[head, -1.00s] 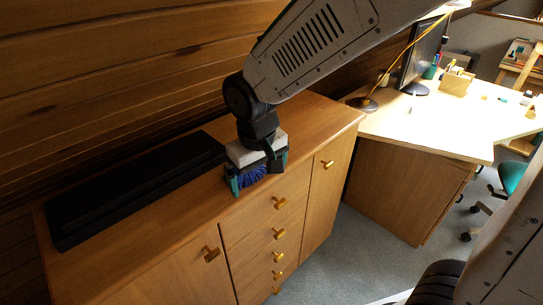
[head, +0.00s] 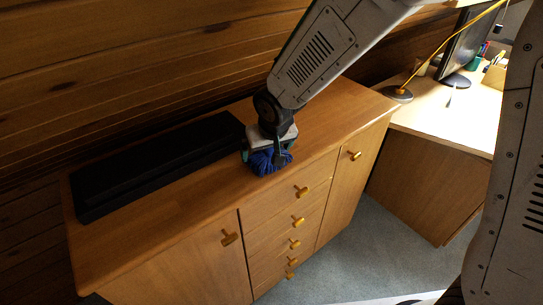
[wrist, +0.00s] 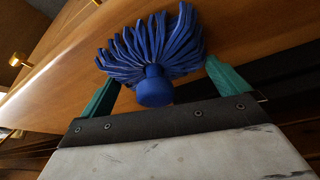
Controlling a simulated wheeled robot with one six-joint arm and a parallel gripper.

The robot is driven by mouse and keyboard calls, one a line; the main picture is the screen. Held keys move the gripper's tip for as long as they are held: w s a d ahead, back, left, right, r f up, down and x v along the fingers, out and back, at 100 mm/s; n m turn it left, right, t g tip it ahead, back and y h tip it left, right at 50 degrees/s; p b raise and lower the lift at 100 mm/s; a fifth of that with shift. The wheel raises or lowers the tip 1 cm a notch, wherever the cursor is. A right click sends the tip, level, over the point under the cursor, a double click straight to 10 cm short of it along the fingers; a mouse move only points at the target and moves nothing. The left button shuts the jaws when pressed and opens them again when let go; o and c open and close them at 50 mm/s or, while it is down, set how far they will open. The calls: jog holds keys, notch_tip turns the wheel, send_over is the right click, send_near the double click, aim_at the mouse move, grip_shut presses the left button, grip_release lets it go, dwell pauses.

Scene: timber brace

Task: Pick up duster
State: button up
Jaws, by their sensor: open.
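The duster (head: 268,162) is a blue, stringy tuft on the cabinet top near its front edge. In the wrist view the duster (wrist: 153,52) shows its strands fanned out and a round blue knob pointing toward my gripper. My gripper (head: 266,155) is over the duster in the head view. In the wrist view the green fingers of my gripper (wrist: 160,85) are apart, one on each side of the knob. The knob shows between the fingers with space on both sides. Part of the duster is hidden behind the gripper in the head view.
The wooden cabinet (head: 190,215) has several gold handles on its front. A long black case (head: 155,165) lies on the cabinet left of my gripper. A desk (head: 450,115) with a monitor and lamp stands at the right. The cabinet top right of the duster is clear.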

jog(key=shift+w, duration=0.1)
jog(key=c, duration=0.8)
jog(key=shift+c, duration=0.5)
jog(key=shift+r, duration=0.1)
